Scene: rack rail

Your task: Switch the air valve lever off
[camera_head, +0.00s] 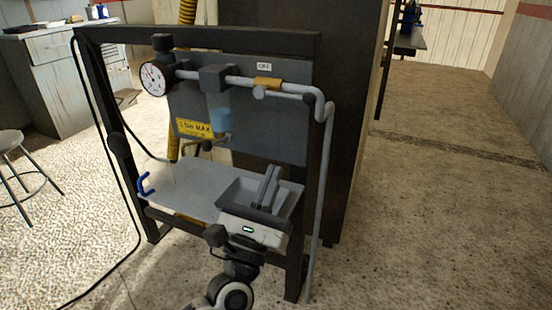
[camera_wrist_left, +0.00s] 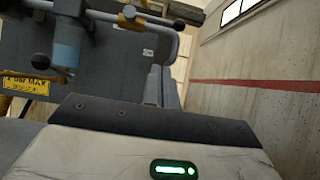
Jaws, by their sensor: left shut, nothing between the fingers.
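My right gripper is not in view.
A pressure gauge (camera_head: 154,79), a blue-bowled filter (camera_head: 221,119) and a yellow MAX sign (camera_head: 195,128) are on the panel side. A dark frame (camera_head: 190,39) surrounds the panel. A grey pipe (camera_head: 322,200) runs down its right side. Open floor (camera_head: 440,220) lies to the right.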

